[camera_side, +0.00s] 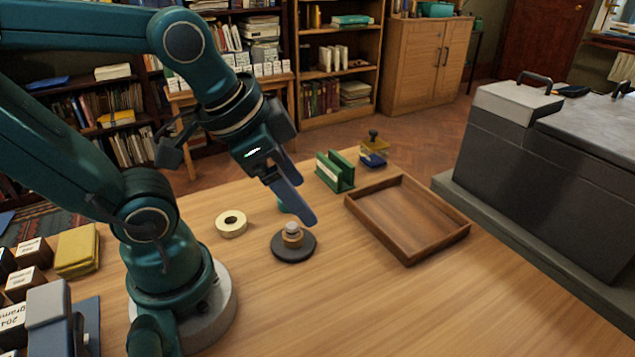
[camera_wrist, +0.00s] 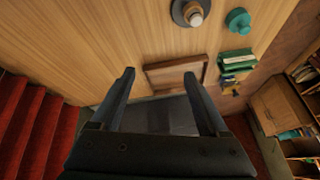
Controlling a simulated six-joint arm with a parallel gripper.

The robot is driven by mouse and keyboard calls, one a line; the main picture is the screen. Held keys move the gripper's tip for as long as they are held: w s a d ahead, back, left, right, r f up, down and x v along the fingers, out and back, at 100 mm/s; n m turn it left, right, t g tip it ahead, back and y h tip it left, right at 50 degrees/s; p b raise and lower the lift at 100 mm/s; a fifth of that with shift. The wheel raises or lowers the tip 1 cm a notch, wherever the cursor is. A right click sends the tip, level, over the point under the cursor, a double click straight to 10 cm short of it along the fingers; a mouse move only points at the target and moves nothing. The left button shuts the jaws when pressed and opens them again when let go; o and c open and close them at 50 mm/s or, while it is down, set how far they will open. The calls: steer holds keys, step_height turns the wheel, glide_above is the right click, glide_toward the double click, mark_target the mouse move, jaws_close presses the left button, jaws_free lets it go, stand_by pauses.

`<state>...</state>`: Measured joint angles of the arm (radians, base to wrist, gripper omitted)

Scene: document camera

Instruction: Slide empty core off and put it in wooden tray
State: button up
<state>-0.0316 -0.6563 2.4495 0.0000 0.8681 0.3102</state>
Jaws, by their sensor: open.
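The tan core (camera_side: 292,240) sits around a short post with a pale knob on a round black base (camera_side: 279,251) on the table. In the wrist view the core (camera_wrist: 194,18) and its black base (camera_wrist: 177,10) are at the top edge. The wooden tray (camera_side: 407,255) stands to the right in the side view and looks empty. It also shows in the wrist view (camera_wrist: 176,62), between and beyond my fingers. My gripper (camera_side: 304,205) is open and empty, tilted, above and behind the core in the side view. Its two fingers are spread wide in the wrist view (camera_wrist: 159,75).
A cream tape roll (camera_side: 231,223) lies left of the base. A teal object (camera_wrist: 238,20) is mostly hidden behind my fingers in the side view. A green holder (camera_side: 336,171) and a yellow and blue item (camera_side: 373,150) stand behind the tray. The front table is clear.

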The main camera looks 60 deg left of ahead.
mark_target(289, 225)
steer(key=a+f+g, duration=0.1)
steer(key=a+f, duration=0.1)
steer(key=f, duration=0.1)
steer(key=w+a+f+m+g, duration=0.1)
steer(key=a+f+g, duration=0.1)
steer(key=a+f, duration=0.1)
steer(key=w+a+f+g, duration=0.1)
steer(key=a+f+g, duration=0.1)
steer(key=f, duration=0.1)
steer(key=shift+w+a, duration=0.2)
steer(key=shift+a, duration=0.2)
steer(key=shift+s+a+f+g, duration=0.15)
steer(key=shift+f+g, duration=0.15)
steer(key=shift+f, duration=2.35)
jaws_close()
